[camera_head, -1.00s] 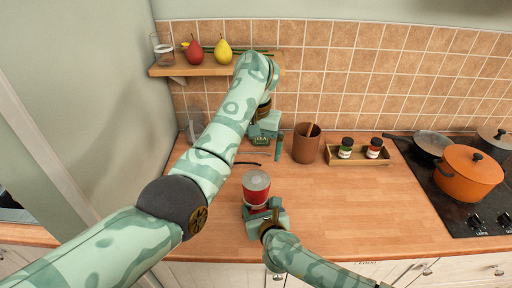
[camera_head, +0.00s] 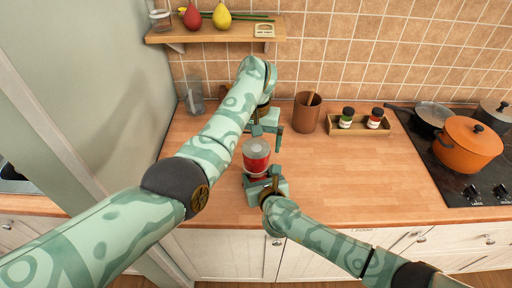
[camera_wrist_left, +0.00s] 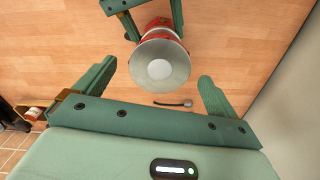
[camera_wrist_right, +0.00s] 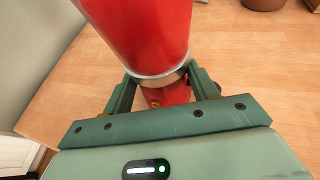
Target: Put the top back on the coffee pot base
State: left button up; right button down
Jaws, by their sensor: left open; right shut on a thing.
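A red coffee pot part (camera_head: 256,152) with a grey upper end stands in my right gripper (camera_head: 262,178) near the counter's front. In the right wrist view its red body (camera_wrist_right: 150,35) ends in a silver band, with a smaller red part (camera_wrist_right: 166,94) below it between the fingers. I cannot tell whether these two are joined. My right gripper is shut on it. My left gripper (camera_head: 265,128) is open and empty, just behind the pot. In the left wrist view the grey end with a pale disc (camera_wrist_left: 160,68) lies just ahead of the open fingers.
A thin dark utensil (camera_wrist_left: 174,103) lies on the counter. A brown pot (camera_head: 306,113), a spice tray (camera_head: 360,130) and a glass jug (camera_head: 194,98) stand at the back. An orange pot (camera_head: 468,145) is on the right hob. The counter's right front is clear.

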aim_at(256, 146)
pick_arm(q)
jog(key=shift+f, duration=1.8)
